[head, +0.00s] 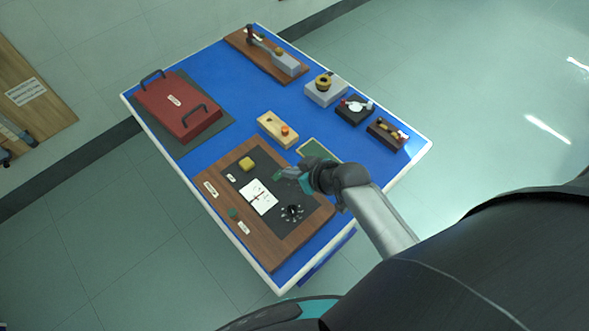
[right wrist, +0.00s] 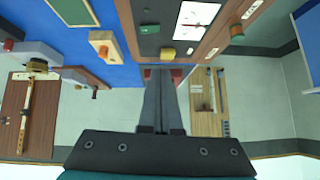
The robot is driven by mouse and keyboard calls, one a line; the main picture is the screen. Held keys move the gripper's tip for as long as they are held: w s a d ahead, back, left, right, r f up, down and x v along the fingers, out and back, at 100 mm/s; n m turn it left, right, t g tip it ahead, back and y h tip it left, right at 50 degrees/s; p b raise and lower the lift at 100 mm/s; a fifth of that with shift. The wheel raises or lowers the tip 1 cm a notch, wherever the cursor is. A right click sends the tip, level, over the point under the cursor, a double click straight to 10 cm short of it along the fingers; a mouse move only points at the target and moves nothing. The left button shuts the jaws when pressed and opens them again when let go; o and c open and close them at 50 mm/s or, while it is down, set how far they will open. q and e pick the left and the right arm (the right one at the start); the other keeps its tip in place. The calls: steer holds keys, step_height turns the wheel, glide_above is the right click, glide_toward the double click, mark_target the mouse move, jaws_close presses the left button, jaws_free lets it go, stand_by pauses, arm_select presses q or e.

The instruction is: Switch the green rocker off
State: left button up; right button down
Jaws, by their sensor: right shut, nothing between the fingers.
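My left gripper is not in view.
The panel also bears a yellow knob (head: 247,163), a white meter (head: 258,196) and a black dial (head: 292,211). A wooden box with an orange knob (head: 286,130), a red case (head: 178,108) and several small instruments stand farther back on the blue table (head: 225,75).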

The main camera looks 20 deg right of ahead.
steer(key=shift+v, duration=1)
steer(key=shift+a, duration=0.15)
